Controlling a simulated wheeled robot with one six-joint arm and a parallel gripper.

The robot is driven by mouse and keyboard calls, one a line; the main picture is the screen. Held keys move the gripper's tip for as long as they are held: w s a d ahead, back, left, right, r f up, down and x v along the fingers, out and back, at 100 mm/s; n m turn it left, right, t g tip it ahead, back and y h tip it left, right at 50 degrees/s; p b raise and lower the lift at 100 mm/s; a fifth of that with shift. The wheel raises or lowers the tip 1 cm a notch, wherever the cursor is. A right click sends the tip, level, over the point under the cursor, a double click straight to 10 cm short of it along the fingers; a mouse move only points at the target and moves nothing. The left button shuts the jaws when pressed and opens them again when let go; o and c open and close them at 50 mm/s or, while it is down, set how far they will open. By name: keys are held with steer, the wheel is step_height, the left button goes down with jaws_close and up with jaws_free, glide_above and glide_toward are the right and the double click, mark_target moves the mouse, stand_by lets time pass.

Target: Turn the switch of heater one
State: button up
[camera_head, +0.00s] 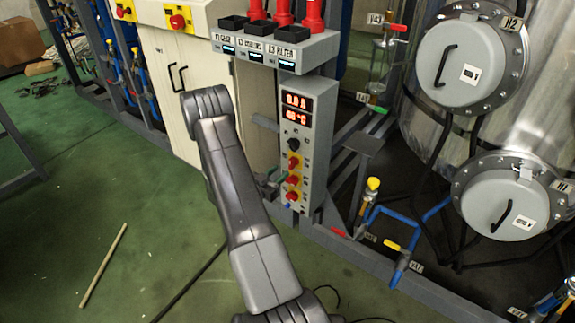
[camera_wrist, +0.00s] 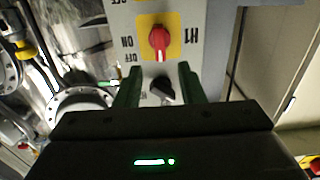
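The grey control panel (camera_head: 316,130) stands at the centre of the head view, with lit red displays. A black knob (camera_head: 292,144) is under the displays, above a column of red switches on yellow plates. In the wrist view, where the lettering is upside down, the red switch (camera_wrist: 159,40) on its yellow plate sits beside the label H1 (camera_wrist: 190,36). The black knob (camera_wrist: 162,90) shows between the two green fingertips. My gripper (camera_wrist: 158,85) is open, with gaps on both sides of this knob; contact cannot be made out.
Red-topped parts stand on a grey shelf box (camera_head: 280,45) above the panel. A metal vessel with round hatches (camera_head: 462,62) is at the right. Blue pipes (camera_head: 410,225) run low beside the panel. A cream cabinet (camera_head: 170,70) is behind my arm. Green floor lies open at left.

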mark_target(290, 163)
steer(key=x, duration=0.6)
jaws_close()
